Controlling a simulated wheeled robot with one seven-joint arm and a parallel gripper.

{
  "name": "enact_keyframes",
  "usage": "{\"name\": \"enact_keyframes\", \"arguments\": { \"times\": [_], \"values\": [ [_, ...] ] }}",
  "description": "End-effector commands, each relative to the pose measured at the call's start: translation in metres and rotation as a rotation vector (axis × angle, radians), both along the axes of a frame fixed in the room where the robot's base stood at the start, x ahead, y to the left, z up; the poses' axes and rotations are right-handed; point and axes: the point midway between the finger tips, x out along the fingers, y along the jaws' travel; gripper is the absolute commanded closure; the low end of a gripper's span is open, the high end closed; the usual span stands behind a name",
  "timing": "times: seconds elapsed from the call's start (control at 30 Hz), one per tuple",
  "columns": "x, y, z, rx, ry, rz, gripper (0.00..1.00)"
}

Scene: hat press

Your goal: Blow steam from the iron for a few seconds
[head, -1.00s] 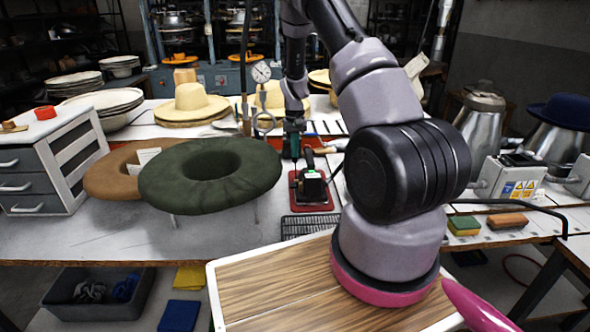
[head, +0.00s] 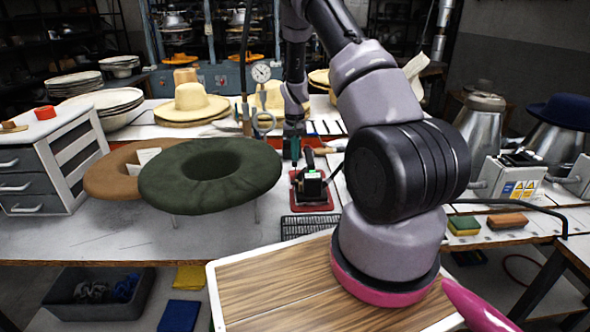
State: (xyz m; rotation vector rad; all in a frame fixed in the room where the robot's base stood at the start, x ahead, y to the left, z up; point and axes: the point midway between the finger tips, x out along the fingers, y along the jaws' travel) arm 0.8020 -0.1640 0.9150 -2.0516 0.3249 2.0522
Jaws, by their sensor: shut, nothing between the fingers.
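My gripper (head: 294,163) is shut and empty, pointing down at the iron's back left. Its tip is close to the iron's rear; I cannot tell whether they touch. The fingertips are small and dark here. No steam shows around the iron.
A black wire rack (head: 308,226) lies in front. Straw hats (head: 193,103) and a dial gauge (head: 261,73) stand behind.

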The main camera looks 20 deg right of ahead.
Motion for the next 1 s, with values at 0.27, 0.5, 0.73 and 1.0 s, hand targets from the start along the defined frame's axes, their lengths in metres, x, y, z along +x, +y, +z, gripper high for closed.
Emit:
{"name": "enact_keyframes", "arguments": {
  "times": [0.27, 0.5, 0.73, 1.0],
  "values": [
    [0.000, 0.000, 0.023, 0.000, -0.002, 0.000, 1.00],
    [0.000, 0.000, 0.042, 0.000, -0.002, 0.000, 1.00],
    [0.000, 0.000, 0.060, 0.000, -0.001, 0.000, 1.00],
    [0.000, 0.000, 0.067, 0.000, -0.001, 0.000, 1.00]
  ]
}}
